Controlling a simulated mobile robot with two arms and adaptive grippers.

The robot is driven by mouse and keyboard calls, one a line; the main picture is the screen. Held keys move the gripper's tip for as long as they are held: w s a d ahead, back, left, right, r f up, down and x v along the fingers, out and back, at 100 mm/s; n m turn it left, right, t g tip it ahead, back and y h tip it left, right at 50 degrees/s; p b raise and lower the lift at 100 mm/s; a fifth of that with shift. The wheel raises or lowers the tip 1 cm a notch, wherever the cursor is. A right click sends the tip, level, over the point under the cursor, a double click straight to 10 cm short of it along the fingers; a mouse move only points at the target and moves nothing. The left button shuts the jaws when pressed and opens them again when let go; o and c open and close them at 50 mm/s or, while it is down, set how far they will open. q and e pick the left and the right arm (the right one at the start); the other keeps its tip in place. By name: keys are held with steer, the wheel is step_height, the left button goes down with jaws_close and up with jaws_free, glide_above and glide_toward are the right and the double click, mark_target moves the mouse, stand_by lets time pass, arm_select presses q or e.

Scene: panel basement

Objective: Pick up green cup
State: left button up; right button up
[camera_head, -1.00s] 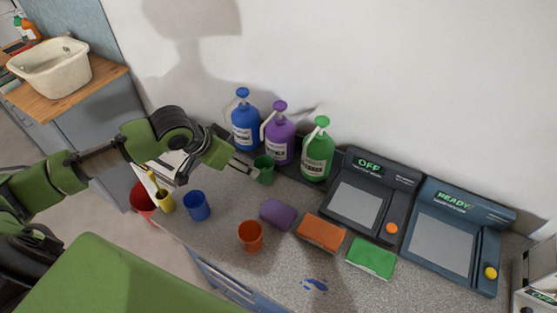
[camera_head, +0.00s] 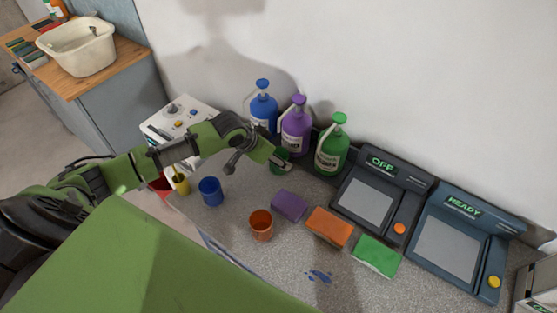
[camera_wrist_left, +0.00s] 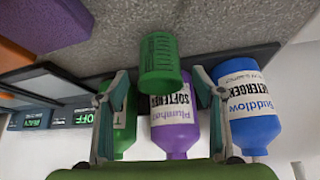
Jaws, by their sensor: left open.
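The green cup (camera_head: 277,166) stands on the grey counter (camera_head: 240,215) in front of the purple bottle, partly hidden by my left gripper (camera_head: 284,164) in the head view. In the left wrist view the green cup (camera_wrist_left: 160,66) shows between and just beyond the two fingertips of my left gripper (camera_wrist_left: 160,74). The fingers are open, with a gap on each side of the cup. My right gripper is not in view.
A blue bottle (camera_head: 263,110), purple bottle (camera_head: 296,130) and green bottle (camera_head: 332,148) stand along the wall behind the cup. A blue cup (camera_head: 211,192), orange cup (camera_head: 261,226) and purple sponge (camera_head: 289,206) are in front. Two dark devices are at right.

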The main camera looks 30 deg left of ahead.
arm_select(q)
steer(key=shift+x, duration=1.1)
steer(key=shift+w+d+f, duration=0.15)
steer(key=shift+w+f, duration=0.2)
steer(key=c, duration=1.4)
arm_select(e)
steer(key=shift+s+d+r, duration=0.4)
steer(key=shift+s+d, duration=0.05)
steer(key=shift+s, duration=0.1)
arm_select(q)
steer(key=shift+r, duration=0.15)
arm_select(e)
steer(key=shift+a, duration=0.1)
arm_select(q)
steer(key=shift+r, duration=0.35)
step_height(320, 180, up, 2)
steer(key=shift+r+b, duration=0.1)
steer(key=shift+b, duration=0.7)
steer(key=shift+s+r+b, duration=0.65)
steer(key=shift+s+r, duration=1)
steer(key=shift+s, duration=0.7)
steer(key=shift+s+r+b, duration=0.7)
steer(key=shift+s+r, duration=0.95)
steer(key=shift+s, duration=0.7)
steer(key=shift+s+r+b, duration=0.65)
steer(key=shift+s+r, duration=1)
steer(key=shift+s, duration=0.65)
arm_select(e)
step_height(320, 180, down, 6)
